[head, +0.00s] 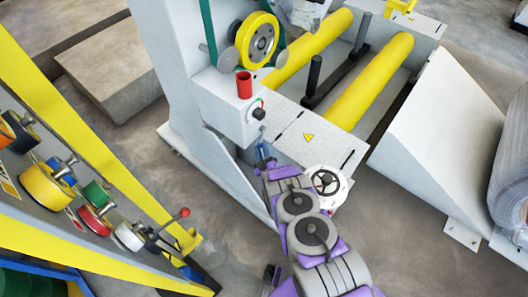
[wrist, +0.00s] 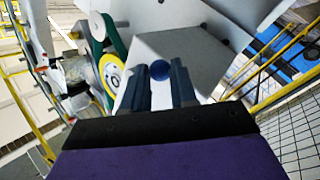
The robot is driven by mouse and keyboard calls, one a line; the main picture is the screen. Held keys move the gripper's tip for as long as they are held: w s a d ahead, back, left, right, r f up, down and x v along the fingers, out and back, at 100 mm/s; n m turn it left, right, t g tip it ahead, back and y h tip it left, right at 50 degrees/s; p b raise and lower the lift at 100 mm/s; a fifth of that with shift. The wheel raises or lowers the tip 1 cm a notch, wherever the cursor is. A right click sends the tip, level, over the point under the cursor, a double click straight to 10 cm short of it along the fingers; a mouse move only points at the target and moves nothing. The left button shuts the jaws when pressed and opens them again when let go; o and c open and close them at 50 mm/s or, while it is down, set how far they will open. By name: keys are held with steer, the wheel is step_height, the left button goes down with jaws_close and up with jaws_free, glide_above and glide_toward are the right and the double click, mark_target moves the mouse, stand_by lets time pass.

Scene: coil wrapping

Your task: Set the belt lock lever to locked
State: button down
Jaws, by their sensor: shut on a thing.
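The lever's blue knob (wrist: 160,70) shows between the two dark fingers of my gripper (wrist: 168,86) in the wrist view, in front of a grey box (wrist: 185,55). In the head view a small blue part (head: 263,151) shows below the control box (head: 226,108), right at the end of my arm. My gripper (head: 261,163) is shut on the blue knob. The lever's shaft and its lock marks are hidden, so I cannot tell its setting.
The control box carries a black rotary knob (head: 259,114) and a red cylinder (head: 244,85). A yellow pulley (head: 257,38) with a green belt stands above. Yellow rollers (head: 372,80) lie at the right. A slanted panel with a red-ball lever (head: 184,212) stands at the left.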

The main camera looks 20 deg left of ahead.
steer(key=shift+w+f+n+y+b, duration=0.2)
steer(key=shift+w+n+y+b, duration=0.25)
steer(key=shift+n+y+b, duration=0.3)
steer(key=c, duration=1.2)
jaws_free()
steer(key=shift+c, duration=0.2)
steer(key=o, duration=0.3)
steer(key=shift+a+f, duration=0.15)
steer(key=shift+o, duration=0.2)
steer(key=shift+d, duration=0.25)
